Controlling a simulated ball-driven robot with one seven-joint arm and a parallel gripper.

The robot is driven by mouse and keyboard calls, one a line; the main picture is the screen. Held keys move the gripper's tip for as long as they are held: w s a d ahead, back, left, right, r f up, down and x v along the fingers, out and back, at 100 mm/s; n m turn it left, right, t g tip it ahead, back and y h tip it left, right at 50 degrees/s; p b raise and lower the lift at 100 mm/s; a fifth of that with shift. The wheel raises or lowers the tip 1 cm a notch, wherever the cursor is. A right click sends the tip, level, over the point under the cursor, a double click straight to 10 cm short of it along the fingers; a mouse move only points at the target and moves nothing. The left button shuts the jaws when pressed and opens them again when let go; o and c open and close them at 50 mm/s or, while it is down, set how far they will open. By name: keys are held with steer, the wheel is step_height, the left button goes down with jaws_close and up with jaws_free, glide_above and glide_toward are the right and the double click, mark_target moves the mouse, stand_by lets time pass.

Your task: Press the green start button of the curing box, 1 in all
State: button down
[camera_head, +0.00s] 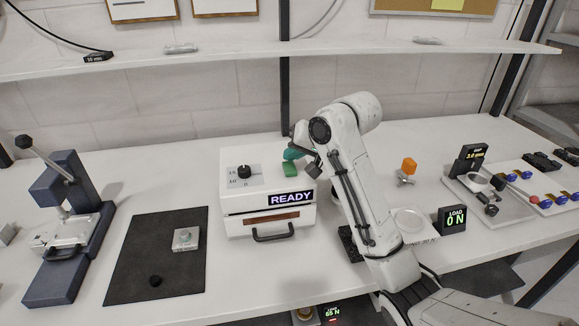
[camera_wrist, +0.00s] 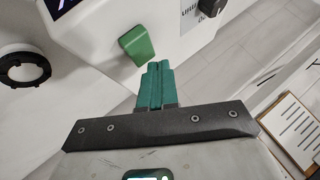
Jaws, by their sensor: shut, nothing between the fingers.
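The curing box (camera_head: 236,204) is white and stands on the bench in the middle of the head view, its display reading READY. Its green start button (camera_head: 290,170) is on the top, toward the right. The button also shows in the wrist view (camera_wrist: 136,46) as a green block on a white surface. My gripper (camera_head: 291,154) is shut and empty, with teal fingers just behind and above the button in the head view. In the wrist view its fingertips (camera_wrist: 157,66) lie just below and right of the button in the picture. I cannot tell the exact gap; no contact is visible.
A black dial (camera_head: 244,172) sits on the box top left of the button, and a handle (camera_head: 273,236) is on its front. A dark mat (camera_head: 140,262) with a small block lies left. A LOAD display (camera_head: 452,219) reading 0 N stands right.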

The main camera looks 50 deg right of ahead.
mark_target(293, 167)
stand_by(0.3)
steer(key=shift+f, duration=0.4)
steer(key=shift+f, duration=0.55)
stand_by(0.8)
steer(key=shift+r+p, duration=0.15)
steer(key=shift+p, duration=0.15)
steer(key=shift+r+p, duration=0.85)
steer(key=shift+p, duration=0.2)
steer(key=shift+r, duration=0.1)
step_height(293, 167, up, 5)
steer(key=p, duration=0.5)
steer(key=shift+p, duration=0.3)
